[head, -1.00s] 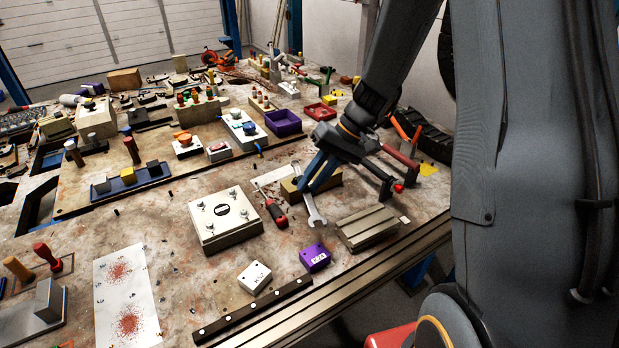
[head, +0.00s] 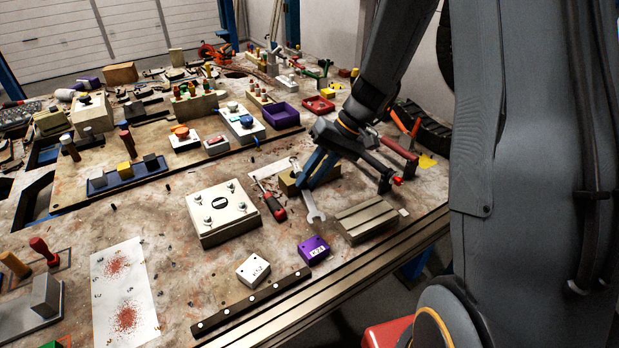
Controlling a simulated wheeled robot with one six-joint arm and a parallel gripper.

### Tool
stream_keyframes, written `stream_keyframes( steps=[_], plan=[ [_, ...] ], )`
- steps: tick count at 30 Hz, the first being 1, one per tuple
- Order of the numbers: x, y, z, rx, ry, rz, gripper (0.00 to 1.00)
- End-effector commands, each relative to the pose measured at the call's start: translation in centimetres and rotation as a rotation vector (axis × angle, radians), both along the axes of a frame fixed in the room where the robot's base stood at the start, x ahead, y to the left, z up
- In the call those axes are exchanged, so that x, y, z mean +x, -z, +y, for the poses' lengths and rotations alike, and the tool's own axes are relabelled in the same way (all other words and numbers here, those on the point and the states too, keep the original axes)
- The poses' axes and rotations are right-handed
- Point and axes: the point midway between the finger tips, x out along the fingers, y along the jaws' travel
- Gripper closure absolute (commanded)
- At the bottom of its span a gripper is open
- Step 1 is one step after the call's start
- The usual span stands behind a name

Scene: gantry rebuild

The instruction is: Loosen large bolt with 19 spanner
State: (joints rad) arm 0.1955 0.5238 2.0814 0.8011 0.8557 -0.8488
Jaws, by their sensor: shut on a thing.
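My gripper (head: 303,184) is at the middle right of the head view, pointing down with its blue fingers shut on a silver spanner (head: 312,206). The spanner's open jaw hangs below the fingers, towards the front of the bench; its other end is hidden. I cannot read its size. A pale box (head: 219,221) with silver bolts at its corners and a dark label stands to the left of the spanner, apart from it. One bolt (head: 241,206) is on the box's near right corner. I cannot tell which bolt is the large one.
A red-handled screwdriver (head: 273,207) lies between the box and my gripper. A beige block (head: 288,187) is behind the fingers. A ribbed metal block (head: 368,222), a purple box (head: 313,250) and a white box (head: 253,271) stand nearby. A dark strip (head: 250,304) runs near the front edge.

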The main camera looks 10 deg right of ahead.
Motion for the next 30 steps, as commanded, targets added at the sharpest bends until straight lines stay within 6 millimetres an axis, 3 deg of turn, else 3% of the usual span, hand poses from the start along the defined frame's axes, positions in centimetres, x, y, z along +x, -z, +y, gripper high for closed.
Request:
stream_keyframes(
  steps=[21,30],
  plan=[
    [0.1,2.9,0.0,0.0,0.0,0.0,1.0],
    [0.0,3.0,0.0,0.0,0.0,0.0,1.0]
  ],
)
